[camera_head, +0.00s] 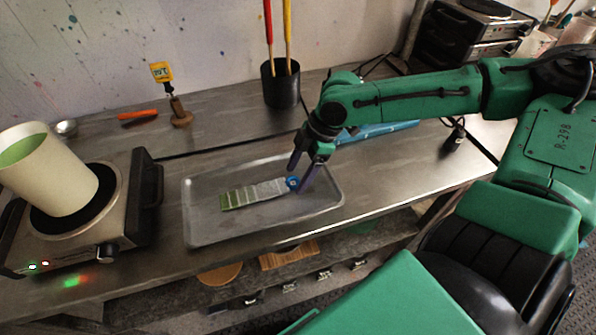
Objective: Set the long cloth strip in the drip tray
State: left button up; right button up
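The long cloth strip (255,194) has bands running from green at its left end to pale grey, with a blue piece at its right end. It appears to lie flat on the floor of the grey metal drip tray (212,231), inside the rim. My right gripper (301,173) reaches down over the tray's right part, at the strip's blue end. Its two dark fingertips are apart, and I see nothing held between them. Whether a fingertip touches the blue end cannot be told. My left gripper is out of view.
A hot plate (115,223) bearing a tilted cream bucket (48,178) with green contents stands left of the tray. Behind are a black pot (280,88) with two sticks, a yellow tag on a wooden stand (180,115) and an orange-handled tool (137,115). A blue item (375,131) lies behind my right arm.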

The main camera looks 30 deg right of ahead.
jog(key=shift+r, duration=0.1)
jog(key=p+v, duration=0.1)
jog(key=v, duration=1.1)
jog(key=shift+p, duration=0.4)
